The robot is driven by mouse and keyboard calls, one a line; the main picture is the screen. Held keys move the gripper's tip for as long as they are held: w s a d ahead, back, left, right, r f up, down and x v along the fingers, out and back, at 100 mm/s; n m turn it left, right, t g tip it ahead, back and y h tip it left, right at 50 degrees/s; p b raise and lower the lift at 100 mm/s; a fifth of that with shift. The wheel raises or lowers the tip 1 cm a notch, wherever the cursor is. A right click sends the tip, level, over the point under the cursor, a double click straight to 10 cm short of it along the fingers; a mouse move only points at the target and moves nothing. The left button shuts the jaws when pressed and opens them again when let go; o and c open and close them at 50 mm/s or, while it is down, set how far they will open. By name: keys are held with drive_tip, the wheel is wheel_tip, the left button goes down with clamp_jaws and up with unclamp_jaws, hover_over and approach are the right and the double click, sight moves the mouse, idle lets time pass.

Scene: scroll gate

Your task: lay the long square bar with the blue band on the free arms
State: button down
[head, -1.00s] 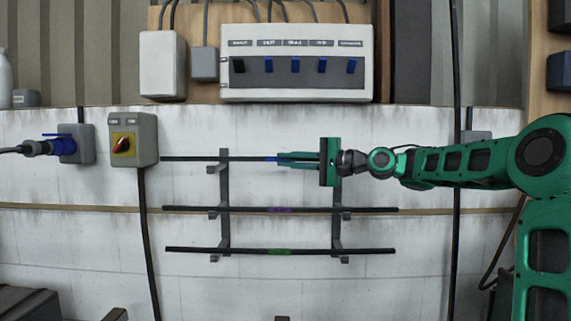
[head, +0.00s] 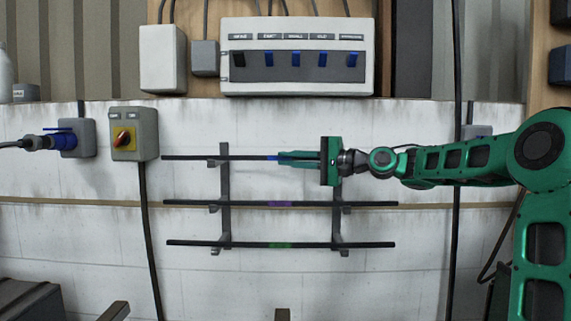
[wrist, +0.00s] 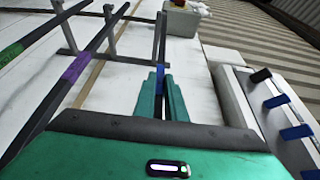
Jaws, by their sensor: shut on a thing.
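The long black square bar (head: 190,158) with the blue band (head: 272,158) lies level across the top of the rack (head: 226,180) in the head view. My gripper (head: 285,158) is shut on it just right of the band, reaching in from the right. In the wrist view the blue band (wrist: 159,77) shows between my fingers (wrist: 161,98). The bar is right above the top free arms (head: 214,164), very close; I cannot tell whether it touches them. Its right end is hidden behind my gripper.
A purple-banded bar (head: 350,203) and a green-banded bar (head: 340,245) lie on the lower arms. A switch box (head: 134,134) stands left of the bar's left end, close by. A breaker panel (head: 297,85) hangs above. The wall below the rack is clear.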

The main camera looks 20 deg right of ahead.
drive_tip(key=c, duration=1.5)
unclamp_jaws()
drive_tip(key=shift+f, duration=0.2)
drive_tip(key=shift+s+a+r, duration=0.1)
drive_tip(key=shift+s+a, duration=0.55)
drive_tip(key=shift+s, duration=1.4)
drive_tip(key=shift+s+a+f, duration=0.1)
drive_tip(key=shift+s+a, duration=0.6)
drive_tip(key=shift+s, duration=1.4)
drive_tip(key=shift+s+a+r, duration=0.1)
drive_tip(key=shift+s+a, duration=0.55)
drive_tip(key=shift+s, duration=1.4)
